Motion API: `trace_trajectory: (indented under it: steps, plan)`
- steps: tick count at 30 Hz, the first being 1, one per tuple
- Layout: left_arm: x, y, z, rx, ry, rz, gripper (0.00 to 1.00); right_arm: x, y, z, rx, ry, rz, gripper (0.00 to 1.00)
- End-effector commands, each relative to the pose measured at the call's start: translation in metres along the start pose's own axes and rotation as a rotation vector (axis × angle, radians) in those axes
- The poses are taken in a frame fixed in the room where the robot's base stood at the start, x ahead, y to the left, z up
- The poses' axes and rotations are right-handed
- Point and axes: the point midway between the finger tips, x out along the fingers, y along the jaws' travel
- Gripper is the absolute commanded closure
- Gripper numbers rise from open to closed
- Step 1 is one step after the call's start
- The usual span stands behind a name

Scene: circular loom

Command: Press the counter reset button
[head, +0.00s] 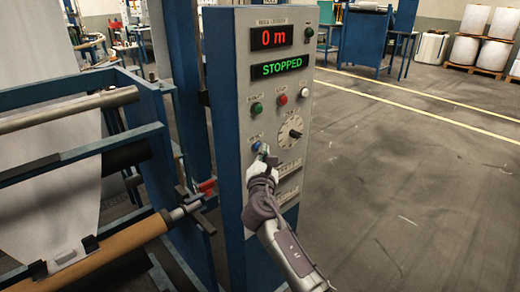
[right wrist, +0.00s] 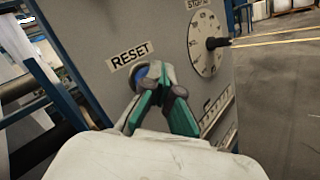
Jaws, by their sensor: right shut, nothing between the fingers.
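The control panel (head: 228,105) is a grey-faced, blue-sided cabinet. Its red display (head: 271,37) reads "0 m", and its green display (head: 279,67) reads "STOPPED". The blue reset button (right wrist: 152,72) sits under the "RESET" label (right wrist: 130,55) in the right wrist view; in the head view my gripper mostly hides it. My right gripper (head: 265,154) is shut and empty, with its fingertips at the button. In the right wrist view the green-sided fingers (right wrist: 160,82) overlap the button; I cannot tell whether they touch it. My left gripper is not in view.
A dial (head: 290,131) sits right of the gripper, with green (head: 257,108) and red (head: 282,99) buttons above it. Loom rollers (head: 70,110) and a brown roll (head: 105,262) with a red-handled part (head: 206,186) stand left. The floor (head: 410,170) to the right is clear.

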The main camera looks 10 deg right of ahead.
Motion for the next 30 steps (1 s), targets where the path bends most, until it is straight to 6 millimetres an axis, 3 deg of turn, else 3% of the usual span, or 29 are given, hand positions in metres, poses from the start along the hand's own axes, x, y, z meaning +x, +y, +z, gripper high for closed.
trace_trajectory:
  steps: [30]
  plan:
    - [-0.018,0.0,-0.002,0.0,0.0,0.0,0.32,-0.016,-0.012,0.013,-0.001,0.001,-0.001,1.0]
